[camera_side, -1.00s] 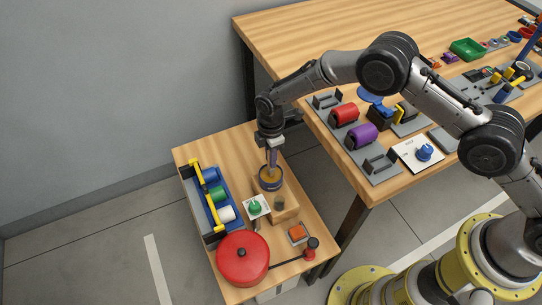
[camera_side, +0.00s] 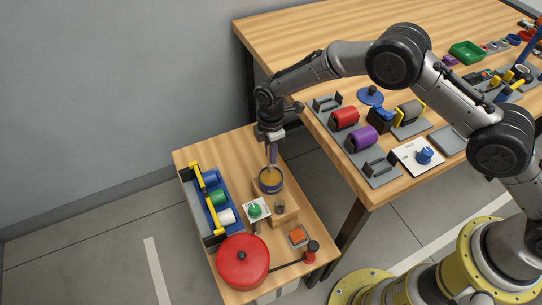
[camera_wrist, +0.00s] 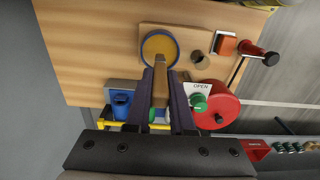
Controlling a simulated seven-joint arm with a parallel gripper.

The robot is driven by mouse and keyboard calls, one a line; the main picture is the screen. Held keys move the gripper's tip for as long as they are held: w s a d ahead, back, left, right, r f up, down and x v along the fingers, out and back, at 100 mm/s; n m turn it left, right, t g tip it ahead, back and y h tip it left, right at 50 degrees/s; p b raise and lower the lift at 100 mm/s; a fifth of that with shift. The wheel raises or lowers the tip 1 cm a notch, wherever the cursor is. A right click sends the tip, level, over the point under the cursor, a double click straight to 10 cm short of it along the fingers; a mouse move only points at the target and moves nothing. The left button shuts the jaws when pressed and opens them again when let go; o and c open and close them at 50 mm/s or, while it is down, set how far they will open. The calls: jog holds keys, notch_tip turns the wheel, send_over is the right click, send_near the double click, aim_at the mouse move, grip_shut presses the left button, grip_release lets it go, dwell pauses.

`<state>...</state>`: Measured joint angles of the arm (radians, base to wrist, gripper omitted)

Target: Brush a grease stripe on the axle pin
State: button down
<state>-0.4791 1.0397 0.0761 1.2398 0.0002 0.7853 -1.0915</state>
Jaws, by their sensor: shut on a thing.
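My gripper (camera_side: 271,158) is shut on a brush with a tan handle. In the wrist view the brush (camera_wrist: 160,88) lies between the two purple fingers (camera_wrist: 165,78). Its lower end is over or in a round blue pot (camera_side: 261,186) with yellow-brown grease; I cannot tell whether it touches the grease. The pot also shows in the wrist view (camera_wrist: 144,56). A short dark peg (camera_side: 279,206), possibly the axle pin, stands on a wooden block (camera_side: 290,217) just in front of the pot. It shows to the pot's right in the wrist view (camera_wrist: 196,56). My gripper is apart from it.
A blue tray (camera_side: 222,230) with blue, green and white rollers and yellow clamps stands left of the pot. The small table's far corner is bare.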

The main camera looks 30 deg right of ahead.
jog(key=shift+r, duration=1.75)
